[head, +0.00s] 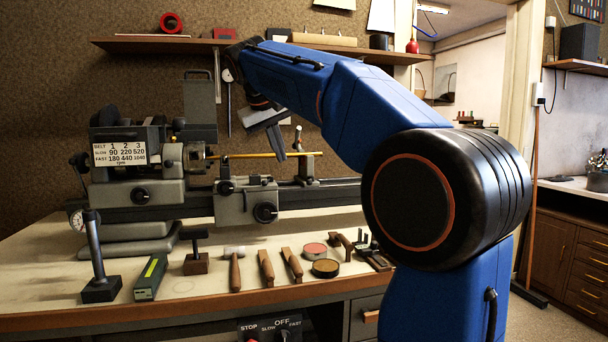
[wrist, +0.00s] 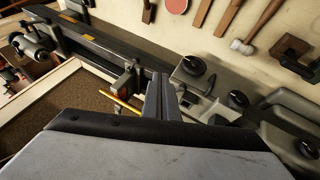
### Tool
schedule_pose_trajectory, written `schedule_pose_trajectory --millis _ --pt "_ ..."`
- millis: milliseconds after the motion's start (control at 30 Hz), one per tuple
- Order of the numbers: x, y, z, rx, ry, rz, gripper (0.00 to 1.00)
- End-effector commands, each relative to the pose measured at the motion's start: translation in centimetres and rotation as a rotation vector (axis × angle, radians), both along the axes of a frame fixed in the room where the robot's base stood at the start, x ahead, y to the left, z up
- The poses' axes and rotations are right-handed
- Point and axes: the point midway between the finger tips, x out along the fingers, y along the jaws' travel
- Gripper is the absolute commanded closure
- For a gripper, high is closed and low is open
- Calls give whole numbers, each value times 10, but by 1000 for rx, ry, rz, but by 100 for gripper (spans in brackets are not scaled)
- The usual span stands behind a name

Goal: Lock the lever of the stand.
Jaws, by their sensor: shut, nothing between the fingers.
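The stand (head: 305,165) sits on the lathe bed in the head view, at the right end of a thin brass rod (head: 245,155). A short upright post with a small knob rises from it. In the wrist view the stand (wrist: 128,80) appears left of my fingers, near the brass rod (wrist: 122,105). I cannot make out clearly which part is the lever or how it is set. My gripper (head: 281,156) points down just left of the stand's post in the head view, shut and empty. Its closed fingers (wrist: 162,80) show in the wrist view; contact with the stand cannot be told.
The grey lathe (head: 150,190) and its knobbed carriage (head: 247,202) stand beneath and left of my gripper. A shelf (head: 130,47) runs along the wall behind.

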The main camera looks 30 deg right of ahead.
Motion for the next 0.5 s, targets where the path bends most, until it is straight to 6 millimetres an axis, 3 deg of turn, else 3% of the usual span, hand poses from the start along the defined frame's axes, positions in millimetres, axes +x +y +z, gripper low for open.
schedule_pose_trajectory --millis 500 --pt "9 -2 7 -9 -2 -15 100"
